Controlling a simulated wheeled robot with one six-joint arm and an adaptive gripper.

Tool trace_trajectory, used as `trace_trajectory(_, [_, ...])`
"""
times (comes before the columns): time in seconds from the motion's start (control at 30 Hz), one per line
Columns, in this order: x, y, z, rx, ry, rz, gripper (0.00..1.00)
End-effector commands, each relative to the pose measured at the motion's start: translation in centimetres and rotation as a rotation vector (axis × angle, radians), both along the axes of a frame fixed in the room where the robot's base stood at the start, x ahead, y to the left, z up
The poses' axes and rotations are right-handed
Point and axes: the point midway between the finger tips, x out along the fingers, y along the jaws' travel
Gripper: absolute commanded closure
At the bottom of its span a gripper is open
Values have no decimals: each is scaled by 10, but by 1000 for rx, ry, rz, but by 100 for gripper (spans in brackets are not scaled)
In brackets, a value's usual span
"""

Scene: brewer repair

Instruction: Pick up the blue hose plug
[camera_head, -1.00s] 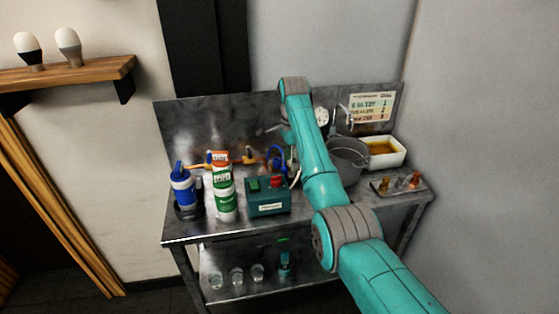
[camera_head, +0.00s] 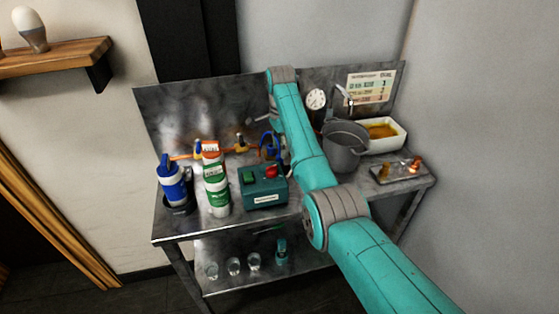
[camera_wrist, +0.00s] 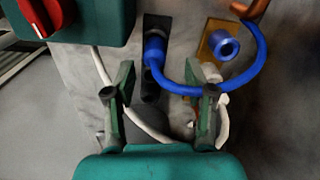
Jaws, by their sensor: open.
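In the wrist view, a blue hose plug (camera_wrist: 154,50) sits at a dark bracket (camera_wrist: 158,25), at the left end of a blue hose (camera_wrist: 205,88). The hose curves right and up towards a copper pipe (camera_wrist: 250,9). A blue ring-shaped socket (camera_wrist: 222,44) sits on a yellowish plate to the plug's right. My gripper (camera_wrist: 161,92) is open and empty, its two fingers apart below the plug in the picture. The right finger overlaps the hose; I cannot tell whether they touch. In the head view, the blue hose (camera_head: 266,146) shows beside my arm, which hides the gripper.
A green box (camera_head: 264,188) with a red knob (camera_wrist: 49,14) stands close by. A white-green bottle (camera_head: 216,185) and a blue bottle (camera_head: 173,186) stand left. A grey pot (camera_head: 344,150) and a white basin (camera_head: 400,138) stand right. A white cable (camera_wrist: 132,115) runs below the fingers.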

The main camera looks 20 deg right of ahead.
Motion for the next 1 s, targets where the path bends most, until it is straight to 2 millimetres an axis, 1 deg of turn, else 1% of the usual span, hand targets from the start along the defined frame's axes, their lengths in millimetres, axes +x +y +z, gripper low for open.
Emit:
trace_trajectory(0.2, [-7, 5, -27, 0, 2, 0, 45])
trace_trajectory(0.33, [-7, 5, -44, 0, 2, 0, 45])
trace_trajectory(0.43, [-7, 5, -48, 0, 1, 0, 45])
trace_trajectory(0.6, [-7, 5, -48, 0, 1, 0, 45])
trace_trajectory(0.63, [-7, 5, -48, 0, 1, 0, 50])
trace_trajectory(0.67, [-7, 5, -48, 0, 1, 0, 58])
trace_trajectory(0.7, [-7, 5, -48, 0, 1, 0, 68])
trace_trajectory(0.77, [-7, 5, -48, 0, 1, 0, 83])
trace_trajectory(0.8, [-7, 5, -48, 0, 1, 0, 93])
trace_trajectory(0.83, [-7, 5, -48, 0, 1, 0, 100])
trace_trajectory(1.0, [-7, 5, -48, 0, 1, 0, 100])
